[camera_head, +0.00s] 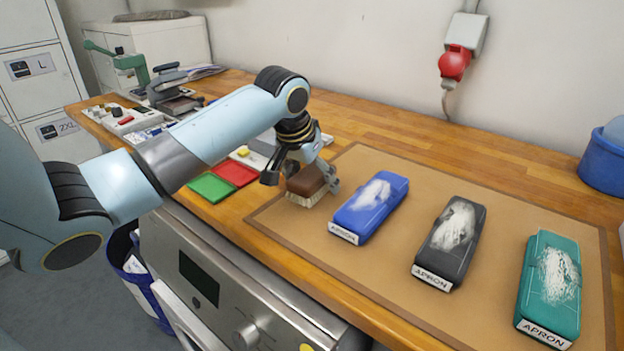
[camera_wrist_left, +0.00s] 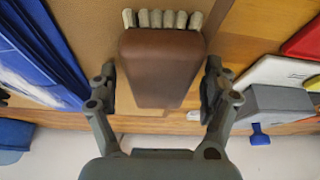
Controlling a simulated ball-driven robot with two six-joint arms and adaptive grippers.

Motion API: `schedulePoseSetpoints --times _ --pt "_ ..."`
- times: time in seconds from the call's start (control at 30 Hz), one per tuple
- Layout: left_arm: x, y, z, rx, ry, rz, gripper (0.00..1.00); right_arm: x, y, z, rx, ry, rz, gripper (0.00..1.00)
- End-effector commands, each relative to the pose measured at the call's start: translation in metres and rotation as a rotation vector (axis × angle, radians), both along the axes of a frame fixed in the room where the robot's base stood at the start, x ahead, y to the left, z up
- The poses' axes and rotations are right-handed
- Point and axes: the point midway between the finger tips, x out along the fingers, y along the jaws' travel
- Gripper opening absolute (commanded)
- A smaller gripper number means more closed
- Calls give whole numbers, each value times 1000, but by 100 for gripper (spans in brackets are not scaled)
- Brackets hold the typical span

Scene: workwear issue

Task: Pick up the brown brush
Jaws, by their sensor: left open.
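The brown brush (camera_head: 305,183) lies on the left end of the tan mat, with its pale bristles toward the front. It also shows in the left wrist view (camera_wrist_left: 158,68), with the bristle tufts at the top. My left gripper (camera_head: 301,186) is open and comes down over the brush. In the left wrist view one finger of the left gripper (camera_wrist_left: 158,85) is on each side of the brush's brown body, with small gaps visible. My right gripper is not in view.
Blue (camera_head: 371,206), black (camera_head: 451,240) and green (camera_head: 549,286) folded aprons lie on the tan mat (camera_head: 400,178), right of the brush. Green (camera_head: 211,187) and red (camera_head: 235,173) trays lie to the left. A blue tub (camera_head: 603,165) stands at the far right.

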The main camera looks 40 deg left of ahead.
Motion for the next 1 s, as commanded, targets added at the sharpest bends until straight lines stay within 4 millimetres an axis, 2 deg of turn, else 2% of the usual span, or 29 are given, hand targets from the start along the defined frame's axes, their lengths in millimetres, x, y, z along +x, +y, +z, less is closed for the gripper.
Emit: schedulePoseSetpoints --times 0.3,0.77,1.0 --pt "0 0 -1 0 0 0 83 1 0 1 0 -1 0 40" --pt "0 0 -1 0 0 0 23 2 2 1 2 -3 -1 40" --pt "0 0 0 0 -1 0 21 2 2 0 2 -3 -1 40"
